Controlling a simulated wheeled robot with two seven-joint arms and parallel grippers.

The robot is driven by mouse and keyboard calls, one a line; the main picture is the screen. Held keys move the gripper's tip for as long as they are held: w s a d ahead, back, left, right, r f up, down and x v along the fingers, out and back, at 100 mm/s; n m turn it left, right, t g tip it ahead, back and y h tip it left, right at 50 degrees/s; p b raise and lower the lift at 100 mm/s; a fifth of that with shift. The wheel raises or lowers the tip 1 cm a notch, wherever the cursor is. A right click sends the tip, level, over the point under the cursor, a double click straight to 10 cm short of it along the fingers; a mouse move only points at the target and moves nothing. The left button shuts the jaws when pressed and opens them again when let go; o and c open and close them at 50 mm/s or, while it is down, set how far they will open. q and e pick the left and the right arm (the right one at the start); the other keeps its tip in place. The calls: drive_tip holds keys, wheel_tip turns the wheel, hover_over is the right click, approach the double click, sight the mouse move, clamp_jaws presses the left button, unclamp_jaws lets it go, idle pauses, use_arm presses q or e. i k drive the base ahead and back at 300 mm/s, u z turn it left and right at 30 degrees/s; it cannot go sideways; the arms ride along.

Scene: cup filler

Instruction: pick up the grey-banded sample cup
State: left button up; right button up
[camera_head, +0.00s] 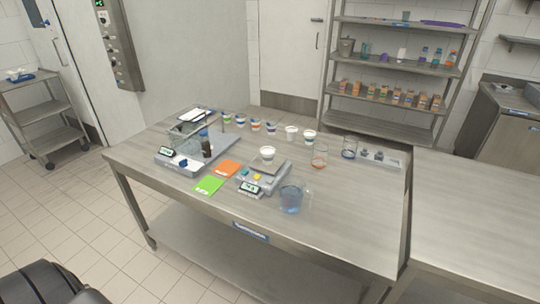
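Several small white sample cups stand in a row along the back of the steel table (350,230), with bands of different colours. One pale cup (291,133) in that row, second from its right end, shows no bright band; its band may be grey, but it is too small to be sure. The cup at the right end (309,138) has a greenish band. Another pale cup (267,154) stands upright on the right-hand scale (265,177); its band colour is also unclear. Neither of my grippers is in view, and no gripper touches a cup.
A jug of blue liquid (291,197) stands at the front, beside the scale. Green (209,185) and orange cards (226,168) lie left of the scale. The table's front right is clear.

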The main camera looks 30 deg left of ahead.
sight(268, 152)
drive_tip(key=u, duration=0.55)
drive_tip(key=k, duration=1.3)
drive_tip(key=u, duration=0.05)
drive_tip(key=i, duration=0.4)
drive_tip(key=z, duration=0.95)
drive_tip(key=i, duration=1.35)
drive_tip(key=u, duration=0.55)
